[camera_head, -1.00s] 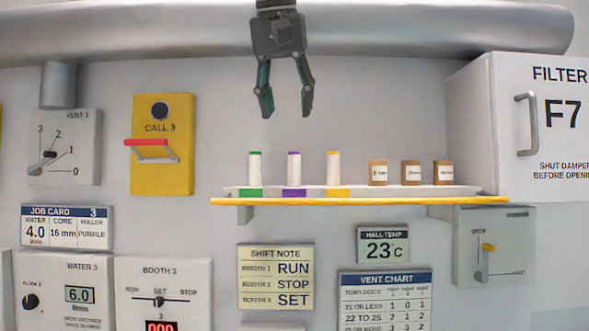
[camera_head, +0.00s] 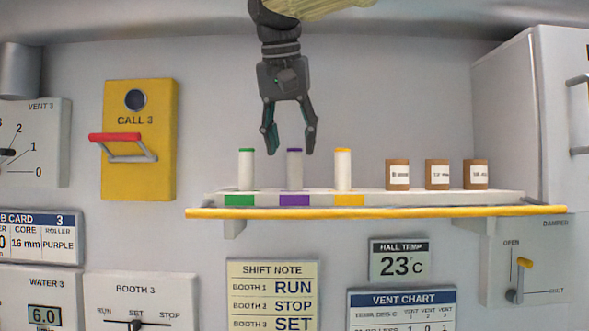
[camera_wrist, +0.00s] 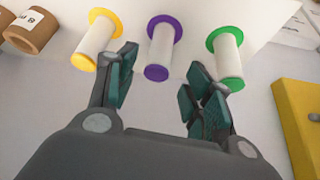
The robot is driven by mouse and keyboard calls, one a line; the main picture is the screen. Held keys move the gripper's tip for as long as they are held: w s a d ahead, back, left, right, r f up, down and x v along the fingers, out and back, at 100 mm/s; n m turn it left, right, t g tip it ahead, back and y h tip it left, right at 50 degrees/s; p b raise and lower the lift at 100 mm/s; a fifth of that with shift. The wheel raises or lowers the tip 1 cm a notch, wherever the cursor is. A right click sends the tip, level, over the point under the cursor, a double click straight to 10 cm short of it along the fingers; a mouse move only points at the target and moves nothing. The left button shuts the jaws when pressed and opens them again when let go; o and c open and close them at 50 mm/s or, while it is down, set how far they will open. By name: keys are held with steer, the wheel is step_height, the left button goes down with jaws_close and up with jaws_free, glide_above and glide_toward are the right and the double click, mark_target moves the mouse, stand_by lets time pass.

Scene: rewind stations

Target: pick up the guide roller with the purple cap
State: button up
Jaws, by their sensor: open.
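The guide roller with the purple cap (camera_head: 294,170) stands upright on the shelf, between a green-capped roller (camera_head: 246,169) and a yellow-capped roller (camera_head: 342,169). A purple patch marks the shelf edge below it. My gripper (camera_head: 290,148) is open and empty, pointing down, with its fingertips close to the height of the purple cap. In the wrist view the purple-capped roller (camera_wrist: 160,50) shows beyond the gap between my fingers (camera_wrist: 162,88), with the yellow-capped roller to the left and the green-capped one to the right. I cannot tell the exact depth between fingertips and cap.
The shelf (camera_head: 400,211) has a yellow front edge. Several brown cores (camera_head: 437,175) stand on its right part. A white filter cabinet (camera_head: 510,120) rises at the right. A yellow call panel (camera_head: 140,180) with a red handle is on the wall at left.

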mark_target(294, 151)
steer(key=shift+w+f, duration=0.4)
steer(key=shift+w, duration=0.25)
steer(key=shift+w+d+f+p, duration=0.1)
steer(key=shift+d+f+p, duration=0.15)
steer(key=shift+p, duration=0.25)
steer(key=shift+s+d+f+p, duration=0.15)
steer(key=shift+s+f+p, duration=0.15)
steer(key=shift+s+f, duration=0.3)
steer(key=shift+w+f, duration=0.15)
steer(key=shift+f, duration=0.2)
steer(key=shift+w+f, duration=0.6)
steer(key=shift+w, duration=0.3)
steer(key=shift+s+r, duration=0.2)
steer(key=shift+s, duration=0.15)
steer(key=shift+c, duration=0.5)
steer(key=shift+s+r, duration=0.1)
steer(key=shift+s, duration=0.15)
steer(key=c, duration=0.3)
steer(key=shift+w, duration=0.15)
steer(key=c, duration=0.7)
